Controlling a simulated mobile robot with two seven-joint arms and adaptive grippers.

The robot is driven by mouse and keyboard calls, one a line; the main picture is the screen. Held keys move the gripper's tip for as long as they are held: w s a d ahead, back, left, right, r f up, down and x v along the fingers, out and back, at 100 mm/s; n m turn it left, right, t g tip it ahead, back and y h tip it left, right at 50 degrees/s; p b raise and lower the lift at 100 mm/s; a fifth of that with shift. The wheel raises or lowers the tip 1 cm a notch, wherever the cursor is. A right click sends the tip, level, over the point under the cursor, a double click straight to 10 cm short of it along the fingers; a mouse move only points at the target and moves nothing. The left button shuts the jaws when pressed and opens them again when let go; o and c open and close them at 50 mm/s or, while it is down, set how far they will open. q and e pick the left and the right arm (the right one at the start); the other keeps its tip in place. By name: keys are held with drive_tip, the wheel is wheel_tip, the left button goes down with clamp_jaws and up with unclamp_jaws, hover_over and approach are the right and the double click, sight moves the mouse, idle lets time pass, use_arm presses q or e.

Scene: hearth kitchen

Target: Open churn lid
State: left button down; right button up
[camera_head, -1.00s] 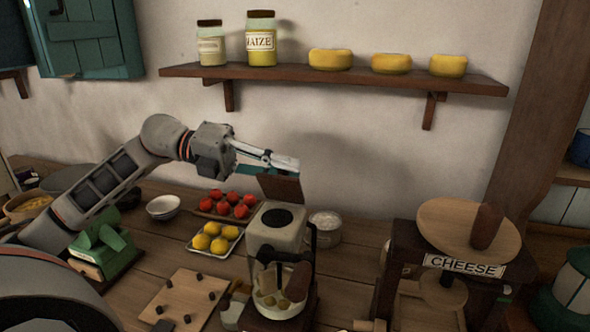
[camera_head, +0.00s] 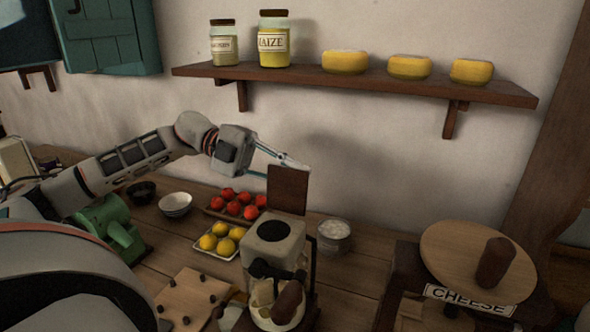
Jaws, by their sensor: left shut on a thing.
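The churn (camera_head: 274,243) is a pale boxy machine with a dark round opening on top. It stands on the wooden counter in the lower middle of the head view. Its brown lid (camera_head: 288,192) stands nearly upright at the back of the churn, with its broad face toward me. My left gripper (camera_head: 282,165) reaches in from the left and is shut on the upper edge of the lid. The exact finger contact is small and partly hidden by the lid. My right gripper is not in view.
Red fruit (camera_head: 236,203) and yellow fruit (camera_head: 221,238) lie on trays left of the churn. A metal pot (camera_head: 334,236) stands to its right. A shelf (camera_head: 350,85) with jars and cheeses hangs above.

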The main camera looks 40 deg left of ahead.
use_arm(q)
drive_tip(key=shift+w, duration=0.1)
idle(0.4)
drive_tip(key=c, duration=2)
unclamp_jaws()
drive_tip(key=shift+o, duration=0.2)
drive_tip(key=shift+a, duration=0.1)
drive_tip(key=v, duration=1.2)
